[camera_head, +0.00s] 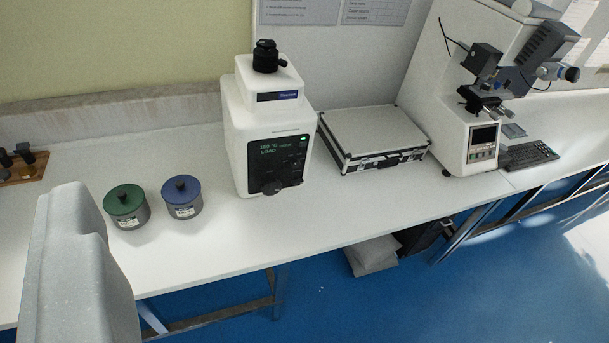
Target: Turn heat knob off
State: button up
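A white mounting press (232,130) stands on the white bench near the middle of the view. Its black front panel (262,166) shows green text that seems to read 150 °C and LOAD. A dark round knob (270,187) sits at the panel's lower edge; its pointer setting and label are too small to read. A black cap with a knob (266,57) tops the press. A light grey block at the lower left looks like part of my arm, standing close to the camera. No gripper fingertips show, and nothing of mine touches the press.
A green-lidded jar (125,205) and a blue-lidded jar (182,197) stand left of the press. A silver case (375,137) lies to its right, then a white hardness tester (455,110) and a keyboard (528,154). The bench (235,235) is clear before the press.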

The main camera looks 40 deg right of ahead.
aim_at(295, 162)
jog(key=z, duration=0.45)
jog(key=i, duration=1.05)
jog(key=z, duration=0.05)
